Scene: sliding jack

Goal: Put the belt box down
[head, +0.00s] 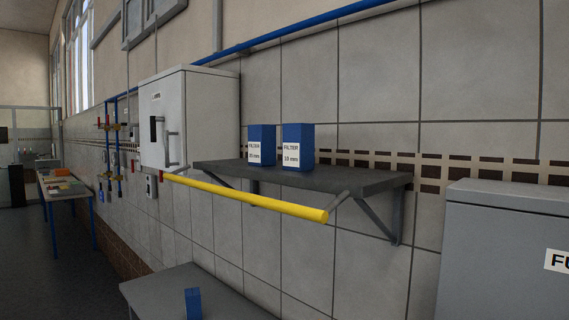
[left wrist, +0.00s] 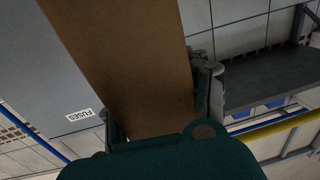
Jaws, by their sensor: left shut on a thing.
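A plain brown box, which I take to be the belt box (left wrist: 120,50), fills the upper middle of the left wrist view. My left gripper (left wrist: 158,108) is shut on it, with one finger on each side. The box hides what lies behind it, and its far end is cut off by the frame. Neither the box nor my left gripper shows in the head view. My right gripper is in no view.
A grey wall shelf (head: 370,183) carries two blue filter boxes (head: 262,147) (head: 297,147), with free room at its right end. A yellow bar (head: 250,197) runs along its front. A grey table (head: 165,290) with a blue block (head: 193,303) stands below. A grey cabinet (head: 500,250) is at right.

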